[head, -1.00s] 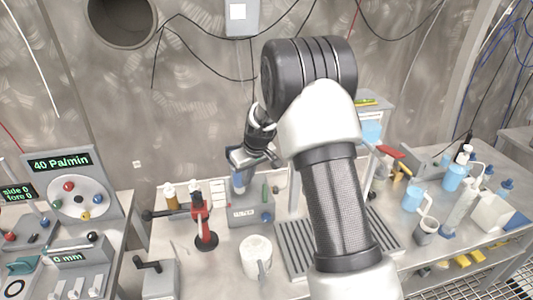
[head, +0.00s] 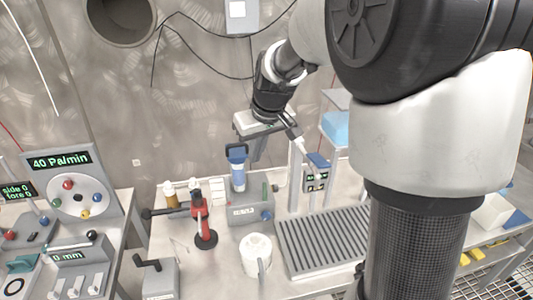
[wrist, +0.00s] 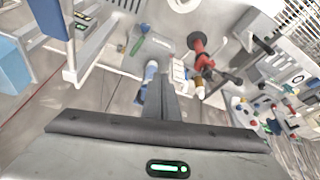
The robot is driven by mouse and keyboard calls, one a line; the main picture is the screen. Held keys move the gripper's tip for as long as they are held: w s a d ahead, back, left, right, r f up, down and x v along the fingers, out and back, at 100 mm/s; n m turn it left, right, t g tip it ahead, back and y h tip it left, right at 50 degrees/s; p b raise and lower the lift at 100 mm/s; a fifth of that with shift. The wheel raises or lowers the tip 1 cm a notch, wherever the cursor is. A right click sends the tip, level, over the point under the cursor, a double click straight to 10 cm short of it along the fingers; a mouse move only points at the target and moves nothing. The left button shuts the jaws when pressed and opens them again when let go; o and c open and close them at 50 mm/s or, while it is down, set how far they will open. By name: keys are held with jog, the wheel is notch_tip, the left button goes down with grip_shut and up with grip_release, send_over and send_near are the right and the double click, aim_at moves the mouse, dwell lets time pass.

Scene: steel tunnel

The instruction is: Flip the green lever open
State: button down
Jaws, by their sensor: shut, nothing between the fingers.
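My gripper (head: 256,156) is shut and empty, pointing down above the box. Its fingers show together in the wrist view (wrist: 166,92), apart from the green piece. A blue-capped cylinder (head: 238,173) stands at the box's back left, close to the fingers, and is partly hidden by them in the wrist view.
A red stand (head: 203,222) with a dark arm is left of the box, and a white mug (head: 256,256) in front. A ribbed grey tray (head: 325,242) and a post-mounted display (head: 316,176) are at right. A panel at far left has a teal switch (head: 22,263).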

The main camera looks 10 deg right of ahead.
jog(key=s+r+m, duration=0.1)
jog(key=s+r, duration=0.5)
jog(key=s, duration=0.3)
jog(key=m+g+h+b, duration=0.1)
jog(key=m+h+b, duration=0.45)
jog(key=h, duration=0.25)
send_near(265, 194)
notch_tip(265, 194, down, 6)
jog(key=w+d, duration=0.1)
jog(key=w, duration=0.1)
jog(key=shift+w+d, duration=0.25)
jog(key=shift+d, duration=0.1)
jog(key=shift+d, duration=0.1)
